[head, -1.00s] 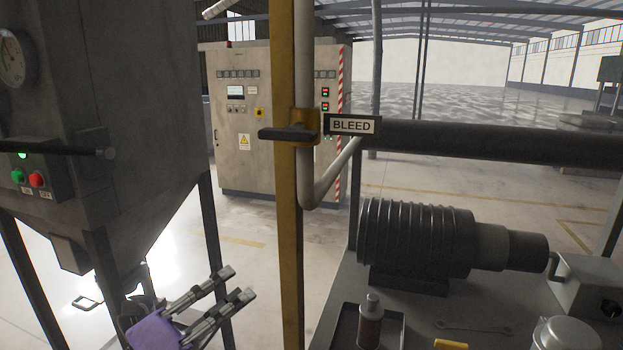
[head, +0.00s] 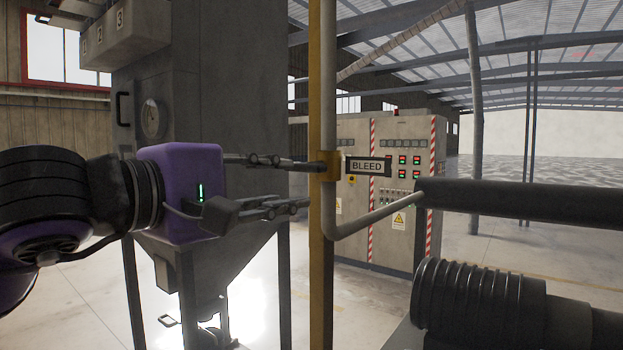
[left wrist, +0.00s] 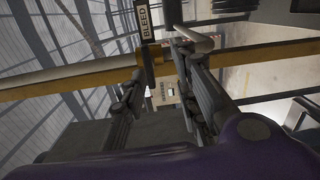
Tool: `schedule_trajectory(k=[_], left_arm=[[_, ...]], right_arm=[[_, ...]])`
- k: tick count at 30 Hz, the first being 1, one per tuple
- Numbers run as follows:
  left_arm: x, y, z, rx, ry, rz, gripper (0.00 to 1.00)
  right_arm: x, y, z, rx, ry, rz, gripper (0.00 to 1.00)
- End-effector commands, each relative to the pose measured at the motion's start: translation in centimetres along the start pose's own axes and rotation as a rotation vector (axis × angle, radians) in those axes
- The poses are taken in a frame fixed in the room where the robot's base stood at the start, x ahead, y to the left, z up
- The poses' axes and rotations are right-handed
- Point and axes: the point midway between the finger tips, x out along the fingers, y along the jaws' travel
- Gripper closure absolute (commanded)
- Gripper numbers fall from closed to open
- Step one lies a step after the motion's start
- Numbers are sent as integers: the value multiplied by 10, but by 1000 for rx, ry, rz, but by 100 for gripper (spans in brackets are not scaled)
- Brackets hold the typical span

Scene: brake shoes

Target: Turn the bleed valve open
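The bleed valve (head: 333,165) is a yellow-brown fitting on the yellow post, with a black BLEED sign (head: 367,166) to its right. A dark lever (head: 316,167) points left from it, largely lined up with my upper finger, so its outline is hard to separate. My left gripper (head: 299,184) comes in from the left with its two fingers spread, one at lever height and one lower. Whether a finger touches the lever, I cannot tell. The left wrist view shows the fingers apart (left wrist: 158,65) with the valve (left wrist: 152,56) just beyond their tips. My right gripper is not in view.
The yellow post (head: 320,280) and a pale bent pipe (head: 375,220) stand right by the fingers. A thick dark pipe (head: 520,202) runs off to the right. A ribbed motor (head: 475,305) sits below it. A grey hopper (head: 225,90) stands behind the arm.

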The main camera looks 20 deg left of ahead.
Motion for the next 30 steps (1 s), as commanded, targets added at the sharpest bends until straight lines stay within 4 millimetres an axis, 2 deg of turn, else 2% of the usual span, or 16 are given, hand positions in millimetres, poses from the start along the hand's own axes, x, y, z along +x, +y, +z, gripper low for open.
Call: schedule_trajectory(k=[3,8,18,24,30], left_arm=[[-6,15,-1,65,35,40,72],[-2,20,-1,76,42,50,72],[34,24,-2,71,38,53,72],[57,25,-3,69,39,51,72],[70,23,-4,72,39,48,72]], right_arm=[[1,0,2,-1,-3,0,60],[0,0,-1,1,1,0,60],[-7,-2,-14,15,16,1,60],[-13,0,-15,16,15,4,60],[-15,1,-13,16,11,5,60]])
